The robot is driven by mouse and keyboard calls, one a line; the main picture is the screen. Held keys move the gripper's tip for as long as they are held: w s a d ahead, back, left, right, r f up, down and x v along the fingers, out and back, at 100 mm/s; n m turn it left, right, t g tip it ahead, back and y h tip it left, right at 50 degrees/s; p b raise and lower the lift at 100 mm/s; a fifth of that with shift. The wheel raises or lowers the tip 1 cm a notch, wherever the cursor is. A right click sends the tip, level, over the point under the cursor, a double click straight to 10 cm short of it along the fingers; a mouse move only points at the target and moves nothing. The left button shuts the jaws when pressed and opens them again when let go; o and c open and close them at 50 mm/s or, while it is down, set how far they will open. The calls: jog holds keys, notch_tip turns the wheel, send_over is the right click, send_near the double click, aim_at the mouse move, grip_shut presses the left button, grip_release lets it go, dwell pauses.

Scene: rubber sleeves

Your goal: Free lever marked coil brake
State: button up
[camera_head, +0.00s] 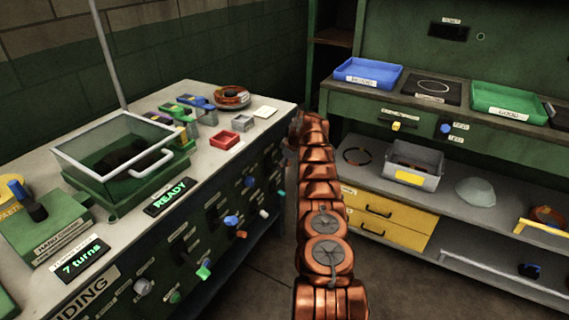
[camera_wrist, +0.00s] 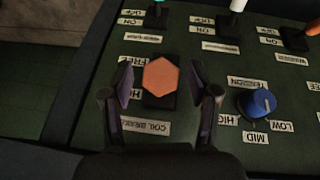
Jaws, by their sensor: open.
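The coil brake lever (camera_wrist: 161,79) shows in the wrist view as an orange hexagonal knob on a dark base plate. An upside-down label reading COIL BRAKE (camera_wrist: 146,127) sits below it, partly covered by my gripper. An upside-down FREE label (camera_wrist: 138,61) is at its upper left. My gripper (camera_wrist: 160,84) is open, with one finger on each side of the knob. I cannot tell whether either finger touches it. In the head view my copper-coloured arm reaches to the cabinet front, and I cannot make out this lever there.
A blue knob (camera_wrist: 257,103) marked LOW, MID and HIGH is close to the right finger. Teal (camera_wrist: 158,11), white (camera_wrist: 237,6) and other switches line the panel's far side. The bench (camera_head: 225,160) carries a clear-lidded box (camera_head: 115,150). Shelves (camera_head: 470,190) stand at right.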

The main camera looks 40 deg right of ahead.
jog(key=shift+w+f, duration=0.1)
jog(key=shift+f, duration=0.35)
grip_shut()
dwell(0.5)
